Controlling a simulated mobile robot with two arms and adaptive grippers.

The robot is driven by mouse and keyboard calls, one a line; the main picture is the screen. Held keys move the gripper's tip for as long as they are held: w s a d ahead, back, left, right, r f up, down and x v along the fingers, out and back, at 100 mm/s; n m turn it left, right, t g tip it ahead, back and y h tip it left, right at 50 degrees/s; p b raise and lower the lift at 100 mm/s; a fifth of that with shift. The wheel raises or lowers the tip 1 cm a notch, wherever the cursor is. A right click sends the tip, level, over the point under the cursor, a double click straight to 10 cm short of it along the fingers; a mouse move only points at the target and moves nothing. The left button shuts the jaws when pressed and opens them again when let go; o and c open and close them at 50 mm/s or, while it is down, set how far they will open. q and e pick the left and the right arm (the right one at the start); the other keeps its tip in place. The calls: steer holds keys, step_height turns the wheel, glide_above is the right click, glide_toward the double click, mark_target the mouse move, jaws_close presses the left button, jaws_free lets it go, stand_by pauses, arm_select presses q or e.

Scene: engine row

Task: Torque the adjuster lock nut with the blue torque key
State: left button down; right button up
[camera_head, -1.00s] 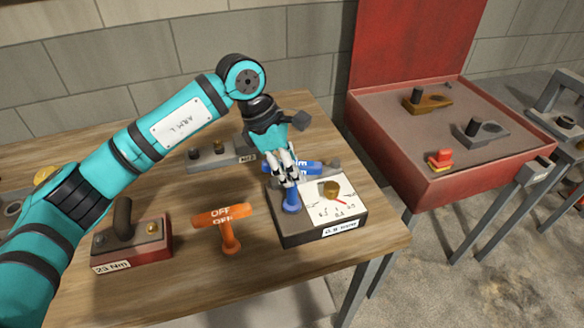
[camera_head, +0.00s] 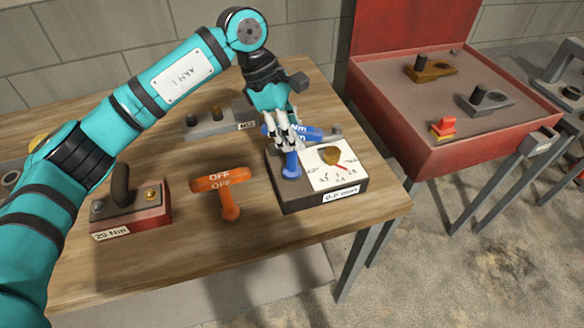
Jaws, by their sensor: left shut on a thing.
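The blue torque key (camera_head: 310,133) has a T-shaped handle and a short blue shaft. My left gripper (camera_head: 288,138) is shut on it where handle and shaft meet. The shaft's foot stands on the left side of a dark gauge box (camera_head: 320,199), apparently upright. The nut under the key is hidden, so I cannot tell whether the key is seated. The box's white dial (camera_head: 325,178) carries a brass knob (camera_head: 332,156) and a red needle. My right gripper is not in view.
An orange T-handled key (camera_head: 222,181) marked OFF stands left of the box. A red block (camera_head: 148,216) with a dark handle is farther left, and a grey block (camera_head: 208,120) is behind. A red bin (camera_head: 448,146) stands right, across a gap.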

arm_select(q)
steer(key=shift+f+m+g, duration=0.15)
steer(key=shift+m+g, duration=0.15)
steer(key=shift+m, duration=0.5)
steer(key=shift+r, duration=0.2)
steer(key=shift+w+r+p, duration=0.1)
steer(key=shift+r+p, duration=1.15)
steer(key=shift+r, duration=1.45)
